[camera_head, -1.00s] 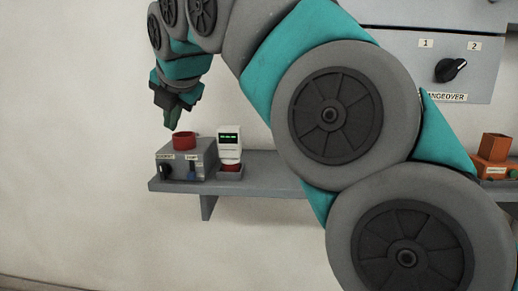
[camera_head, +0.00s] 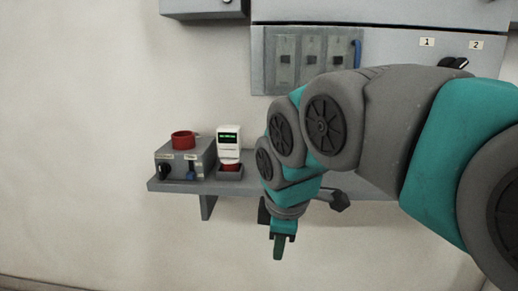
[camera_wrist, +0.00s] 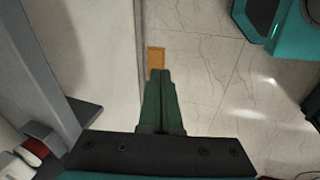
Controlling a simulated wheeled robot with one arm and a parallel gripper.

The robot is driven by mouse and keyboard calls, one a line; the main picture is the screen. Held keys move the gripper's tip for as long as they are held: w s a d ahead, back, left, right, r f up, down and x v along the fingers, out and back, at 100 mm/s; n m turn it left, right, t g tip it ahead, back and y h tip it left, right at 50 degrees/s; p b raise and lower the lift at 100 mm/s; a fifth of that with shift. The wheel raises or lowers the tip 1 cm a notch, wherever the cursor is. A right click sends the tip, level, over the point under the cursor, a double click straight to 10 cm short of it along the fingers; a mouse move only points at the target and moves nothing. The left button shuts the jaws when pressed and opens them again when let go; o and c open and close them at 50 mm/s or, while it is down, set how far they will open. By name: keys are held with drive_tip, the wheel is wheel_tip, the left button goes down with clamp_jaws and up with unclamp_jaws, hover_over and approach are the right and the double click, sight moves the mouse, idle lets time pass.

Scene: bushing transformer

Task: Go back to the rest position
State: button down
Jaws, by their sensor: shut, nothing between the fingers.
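My gripper (camera_head: 278,246) points straight down in the head view, in front of the wall and lower than the shelf. Its fingers are together and hold nothing. In the wrist view the closed green fingers of my gripper (camera_wrist: 160,76) point toward the pale floor, with nothing between them. My arm comes in from the right and covers much of the shelf's right part.
A grey shelf (camera_head: 225,187) carries a grey box (camera_head: 203,157) with a red round top (camera_head: 183,140) and a white device (camera_head: 229,144) with a green display. A grey panel (camera_head: 270,80) hangs above. An orange patch (camera_wrist: 156,56) shows on the floor.

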drive_tip(key=s+d+f+m+g, duration=0.2)
drive_tip(key=s+d+f+m, duration=0.3)
drive_tip(key=s+f+m, duration=0.3)
drive_tip(key=s+d+f+m+g, duration=0.3)
drive_tip(key=s+d+f+m, duration=0.3)
drive_tip(key=s, duration=0.7)
wheel_tip(320, 180, down, 2)
drive_tip(key=shift+s+d+f+m, duration=0.2)
drive_tip(key=shift+s+m, duration=0.2)
drive_tip(key=shift+m, duration=0.8)
drive_tip(key=c, duration=1.6)
unclamp_jaws()
